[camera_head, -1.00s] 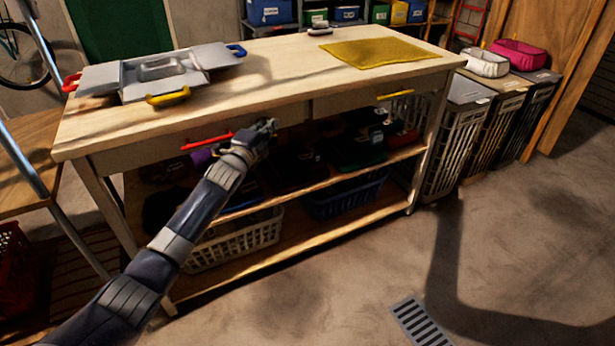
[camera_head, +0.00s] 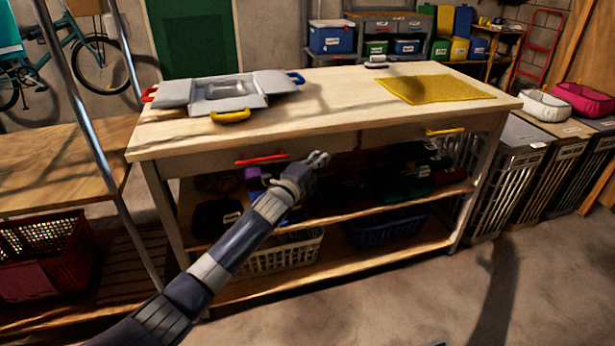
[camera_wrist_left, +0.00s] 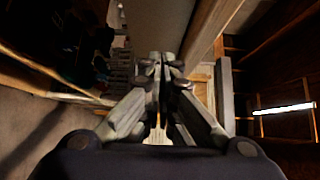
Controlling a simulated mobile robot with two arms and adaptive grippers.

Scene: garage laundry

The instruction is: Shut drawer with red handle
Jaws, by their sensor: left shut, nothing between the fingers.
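The drawer with the red handle (camera_head: 262,160) is the left one under the workbench top. Its front (camera_head: 215,163) looks close to flush with the bench edge; I cannot tell whether a small gap is left. My left gripper (camera_head: 319,158) is shut and empty. It is just right of the red handle, in front of the drawer's right end, and not holding the handle. In the left wrist view its closed fingers (camera_wrist_left: 160,66) point ahead beside a pale panel; the red handle does not show there.
The workbench top (camera_head: 340,110) carries a grey folded box (camera_head: 180,95) with coloured handles and a yellow mat (camera_head: 440,89). A yellow handle (camera_head: 444,132) marks the right drawer. Lower shelves hold baskets, including a white one (camera_head: 285,255). Floor in front is clear.

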